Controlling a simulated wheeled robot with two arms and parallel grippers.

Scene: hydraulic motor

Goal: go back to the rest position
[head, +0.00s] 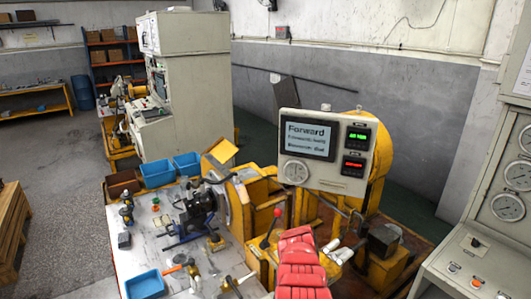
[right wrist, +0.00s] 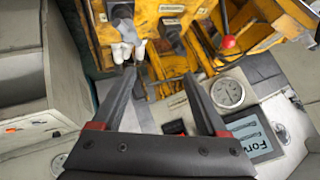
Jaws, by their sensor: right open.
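My right gripper (right wrist: 159,75) shows in the right wrist view. Its two dark fingers are apart, with nothing held between them. Beyond the fingers are the yellow machine frame (right wrist: 165,25), a pair of white handles (right wrist: 127,50) and a red ball-topped lever (right wrist: 228,42). The control panel's round gauge (right wrist: 228,93) and screen (right wrist: 250,137) are at the right finger's side. I cannot make out either gripper in the head view. A red ribbed shape (head: 300,268) rises from the bottom edge there; I cannot tell what it is.
The panel (head: 325,155) reading "Forward" stands on the yellow machine (head: 262,190). To its left, a workbench (head: 150,240) holds a dark motor-like part (head: 200,208), blue bins (head: 157,173) and small tools. A grey gauge cabinet (head: 480,230) is at right. Open floor (head: 50,160) lies at left.

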